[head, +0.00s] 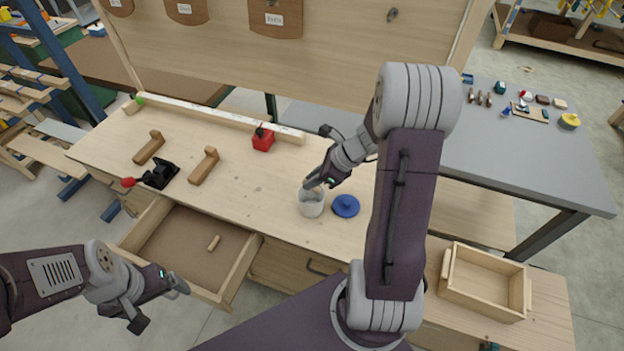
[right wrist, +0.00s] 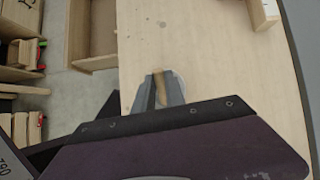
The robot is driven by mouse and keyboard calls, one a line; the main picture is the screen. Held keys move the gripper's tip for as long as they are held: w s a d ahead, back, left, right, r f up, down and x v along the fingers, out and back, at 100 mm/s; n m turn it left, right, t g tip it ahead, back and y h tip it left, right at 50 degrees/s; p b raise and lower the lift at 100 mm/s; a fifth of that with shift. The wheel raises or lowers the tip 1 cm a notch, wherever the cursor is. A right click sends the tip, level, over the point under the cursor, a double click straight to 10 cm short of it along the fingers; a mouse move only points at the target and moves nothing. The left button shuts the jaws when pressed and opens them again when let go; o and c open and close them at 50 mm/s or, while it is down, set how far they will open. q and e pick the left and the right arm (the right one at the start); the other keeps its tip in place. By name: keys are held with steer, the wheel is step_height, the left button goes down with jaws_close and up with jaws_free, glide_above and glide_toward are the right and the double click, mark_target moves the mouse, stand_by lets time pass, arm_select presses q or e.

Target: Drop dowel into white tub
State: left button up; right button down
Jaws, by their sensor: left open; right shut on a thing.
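The white tub (head: 311,206) stands upright on the workbench, open at the top. My right gripper (head: 316,183) is over the tub's mouth, shut on a light wooden dowel. In the right wrist view the dowel (right wrist: 158,84) sits between the two fingers, and part of the pale tub (right wrist: 176,88) shows behind them. How far the dowel's lower end reaches into the tub is hidden. Another short dowel (head: 214,243) lies in the open drawer. My left gripper (head: 160,302) is open and empty, in front of the drawer.
A blue round lid (head: 346,206) lies right of the tub. A red box (head: 263,140), wooden pieces (head: 204,166) and a black clamp (head: 160,175) are further left on the bench. The drawer (head: 148,222) is pulled out. A wooden tray (head: 486,284) stands at right.

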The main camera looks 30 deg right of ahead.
stand_by(0.3)
steer(key=c, duration=1.3)
jaws_free()
step_height(320, 180, up, 8)
steer(key=p, duration=0.8)
